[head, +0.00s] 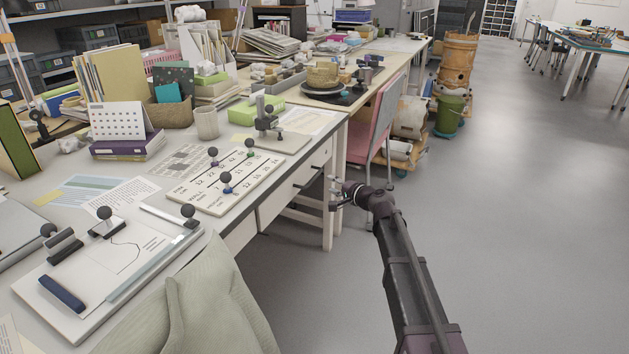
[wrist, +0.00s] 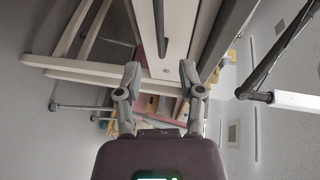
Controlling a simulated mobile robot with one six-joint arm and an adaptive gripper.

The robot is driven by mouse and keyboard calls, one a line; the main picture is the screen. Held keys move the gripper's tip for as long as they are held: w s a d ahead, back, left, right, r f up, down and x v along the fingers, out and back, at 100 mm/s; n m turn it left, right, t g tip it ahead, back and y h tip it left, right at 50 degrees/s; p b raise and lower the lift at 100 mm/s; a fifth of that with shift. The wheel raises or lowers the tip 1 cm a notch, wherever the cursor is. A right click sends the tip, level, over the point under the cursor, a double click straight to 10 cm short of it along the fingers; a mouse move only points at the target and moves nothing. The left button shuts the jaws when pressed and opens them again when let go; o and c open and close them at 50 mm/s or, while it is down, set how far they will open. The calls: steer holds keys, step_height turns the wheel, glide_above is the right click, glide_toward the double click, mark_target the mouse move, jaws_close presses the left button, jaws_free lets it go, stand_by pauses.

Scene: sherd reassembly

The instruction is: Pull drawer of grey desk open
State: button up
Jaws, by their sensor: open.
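The grey desk (head: 215,235) runs along the left of the head view. Its drawer (head: 285,196) is at the far end of the front side, with a dark bar handle (head: 309,177), and looks shut. In the wrist view the drawer front (wrist: 178,30) and handle (wrist: 160,28) show at the top, beyond the fingertips. My gripper (head: 335,193) is beside the desk's far corner, just right of the handle in the head view. In the wrist view my gripper (wrist: 160,72) has its fingers spread with nothing between them. It appears apart from the handle.
A pink chair (head: 376,118) stands beyond the desk's far end, near my gripper. A grey cloth-covered thing (head: 195,310) is close at the front left. The desktop holds a numbered board (head: 226,180) and papers. The floor to the right is clear.

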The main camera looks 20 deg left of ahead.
mark_target(314, 178)
steer(key=b+x, duration=0.1)
steer(key=x, duration=0.8)
steer(key=shift+c, duration=0.2)
jaws_close()
